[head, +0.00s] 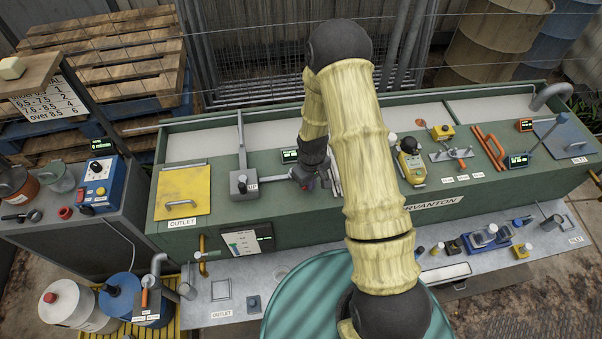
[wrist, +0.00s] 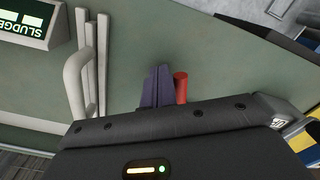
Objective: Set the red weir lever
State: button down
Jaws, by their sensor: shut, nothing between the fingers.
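In the wrist view a short red upright handle (wrist: 181,86), which looks like the red weir lever, stands just right of my gripper's dark fingers (wrist: 157,86). The fingers are shut together with nothing between them. Whether they touch the red handle I cannot tell. The handle's lower part is hidden behind the gripper body. In the head view my gripper (head: 305,180) is low over the green tank's top, right of a grey lift box (head: 245,184). A small red spot shows at the gripper there; my arm covers much of this area.
Pale rails (wrist: 78,85) and a sludge display (wrist: 32,20) lie left of the fingers in the wrist view. In the head view a yellow outlet cover (head: 183,190) is at the left.

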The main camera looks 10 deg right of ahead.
jog(key=shift+s+a, duration=0.15)
jog(key=shift+a, duration=0.25)
jog(key=shift+s+a, duration=0.15)
jog(key=shift+a, duration=0.4)
dwell(0.5)
jog(key=shift+d+r+p, duration=0.2)
jog(key=shift+r+p, duration=0.75)
jog(key=shift+r, duration=0.55)
jog(key=shift+d+r+p, duration=0.15)
jog(key=shift+r+p, duration=0.8)
jog(key=shift+r, duration=0.55)
jog(key=shift+r, duration=0.1)
